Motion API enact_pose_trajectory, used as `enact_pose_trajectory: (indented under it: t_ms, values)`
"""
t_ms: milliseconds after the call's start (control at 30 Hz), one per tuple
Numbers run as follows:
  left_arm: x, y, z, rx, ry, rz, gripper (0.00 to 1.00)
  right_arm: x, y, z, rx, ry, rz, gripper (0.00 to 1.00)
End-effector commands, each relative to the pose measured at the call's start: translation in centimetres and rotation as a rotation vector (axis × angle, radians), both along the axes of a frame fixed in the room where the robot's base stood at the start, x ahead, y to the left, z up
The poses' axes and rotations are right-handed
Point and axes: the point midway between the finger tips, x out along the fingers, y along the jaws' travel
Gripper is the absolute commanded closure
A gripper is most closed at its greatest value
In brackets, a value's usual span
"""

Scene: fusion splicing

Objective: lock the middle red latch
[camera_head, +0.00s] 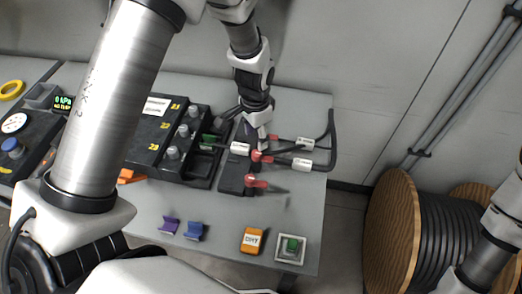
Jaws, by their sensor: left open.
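Three small red latches sit on the dark block (232,178) towards the right of the table. The middle red latch (261,157) is just below my left gripper (260,142). The gripper points down over it and partly covers the area behind it. I cannot tell whether the fingertips touch the latch. The left gripper is open, with nothing seen between its fingers. The near red latch (257,182) points to the right, and the far red latch (273,141) is partly hidden. My right gripper is out of view.
Black cables with white labelled connectors (302,164) run right of the latches. A black panel with knobs (160,140) stands left. An orange device (251,240), a green button box (290,247) and blue and purple holders (193,231) lie in front. A cable drum (395,220) stands right.

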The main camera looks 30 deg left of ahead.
Motion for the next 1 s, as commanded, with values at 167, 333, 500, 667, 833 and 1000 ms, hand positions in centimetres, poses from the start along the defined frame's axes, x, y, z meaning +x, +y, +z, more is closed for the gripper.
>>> enact_pose_trajectory:
  t_ms: [167, 333, 500, 667, 833, 1000]
  values:
    - [-0.1, 0.0, -1.7, 0.0, 0.004, 0.0, 0.45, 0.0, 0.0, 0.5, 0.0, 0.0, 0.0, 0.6]
    - [-0.2, 0.0, -5.0, 0.0, 0.006, 0.001, 0.45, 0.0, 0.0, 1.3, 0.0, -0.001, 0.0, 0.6]
    - [-0.1, 0.0, -7.4, 0.0, 0.001, 0.001, 0.45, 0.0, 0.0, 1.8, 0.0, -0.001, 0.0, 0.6]
    - [0.0, 0.0, -7.9, 0.0, 0.0, 0.001, 0.45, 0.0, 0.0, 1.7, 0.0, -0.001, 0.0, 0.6]
    - [0.0, 0.0, -7.9, 0.0, 0.0, 0.001, 0.66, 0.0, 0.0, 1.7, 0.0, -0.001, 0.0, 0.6]
    - [-0.1, 0.0, -7.9, 0.001, 0.001, 0.001, 1.0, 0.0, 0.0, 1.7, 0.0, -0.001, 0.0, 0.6]
